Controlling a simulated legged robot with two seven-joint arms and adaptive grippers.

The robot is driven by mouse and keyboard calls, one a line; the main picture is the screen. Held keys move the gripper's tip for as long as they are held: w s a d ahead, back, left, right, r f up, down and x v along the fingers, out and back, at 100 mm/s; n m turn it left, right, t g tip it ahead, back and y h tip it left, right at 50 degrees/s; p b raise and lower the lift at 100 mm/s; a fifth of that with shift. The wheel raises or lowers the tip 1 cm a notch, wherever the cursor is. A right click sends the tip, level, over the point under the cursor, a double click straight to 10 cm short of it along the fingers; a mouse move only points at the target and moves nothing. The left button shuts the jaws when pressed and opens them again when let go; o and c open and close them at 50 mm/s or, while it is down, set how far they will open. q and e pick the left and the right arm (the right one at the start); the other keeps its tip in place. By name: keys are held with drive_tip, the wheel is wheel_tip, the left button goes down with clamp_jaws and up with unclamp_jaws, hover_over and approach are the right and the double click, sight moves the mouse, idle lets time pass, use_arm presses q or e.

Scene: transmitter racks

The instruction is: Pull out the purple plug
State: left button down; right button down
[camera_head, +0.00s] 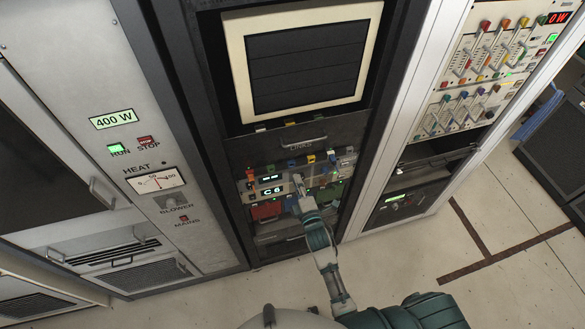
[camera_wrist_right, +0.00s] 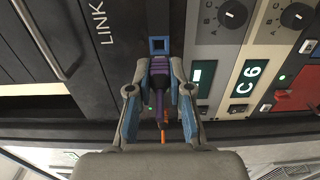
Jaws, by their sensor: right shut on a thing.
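The purple plug (camera_wrist_right: 159,82) is in the right wrist view, between the two fingers of my right gripper (camera_wrist_right: 159,67). The gripper is shut on it. A small blue square socket (camera_wrist_right: 158,45) shows just beyond the fingertips. I cannot tell whether the plug's far end is still seated in the panel. In the head view my right gripper (camera_head: 299,186) is at the rack panel beside the lit C6 display (camera_head: 271,191); the plug is too small to make out there. My left gripper is not in view.
The rack panel (camera_wrist_right: 215,60) has knobs and a lit C6 label close to the right of the gripper. A dark panel marked LINK (camera_wrist_right: 100,40) lies to its left.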

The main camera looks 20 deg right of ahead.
drive_tip(key=shift+s, duration=0.55)
